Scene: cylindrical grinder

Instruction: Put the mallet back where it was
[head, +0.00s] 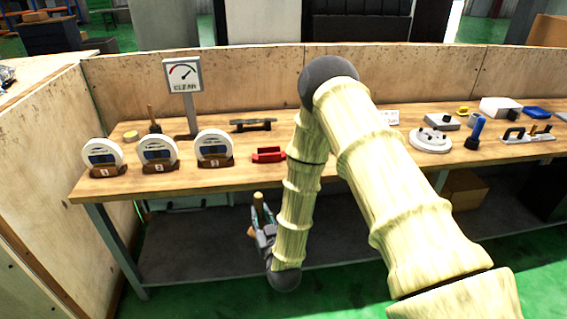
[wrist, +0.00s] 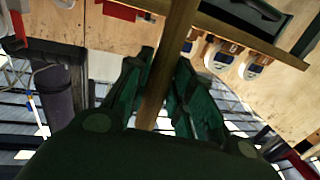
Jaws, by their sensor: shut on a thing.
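My gripper (head: 262,222) hangs low in front of the bench, below the level of its top. It is shut on the mallet (head: 258,198), whose pale wooden handle sticks up above the fingers. In the wrist view the handle (wrist: 170,65) runs between the two dark green fingers (wrist: 155,95). The mallet's head cannot be made out clearly in either view. The wooden bench (head: 180,183) stands behind my gripper. I cannot tell from these frames which spot on it the mallet came from.
More parts and a white disc (head: 430,140) crowd the right. My arm hides the middle.

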